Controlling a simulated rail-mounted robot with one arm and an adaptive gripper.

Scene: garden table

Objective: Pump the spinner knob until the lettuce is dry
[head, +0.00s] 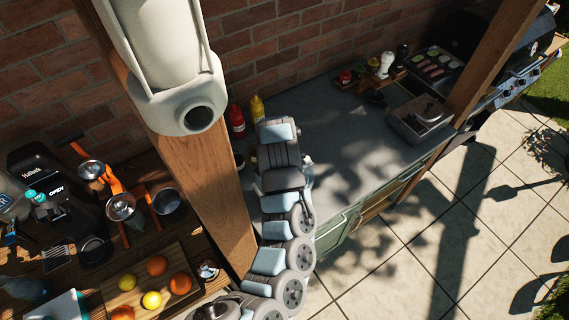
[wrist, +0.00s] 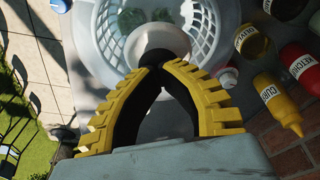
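In the wrist view a salad spinner (wrist: 105,35) with a clear round lid over a slotted basket stands under my gripper. Its pale round knob (wrist: 158,38) is at the middle of the lid. My gripper (wrist: 158,68) has yellow ribbed fingers with black inner sides, and the tips are together with nothing seen between them. The tips overlap the near side of the knob in the picture; whether they touch it I cannot tell. In the head view my arm hides the spinner and the gripper's fingers.
In the head view a wooden post (head: 215,200) rises left of my arm. The grey counter (head: 335,125) has free room to the right.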

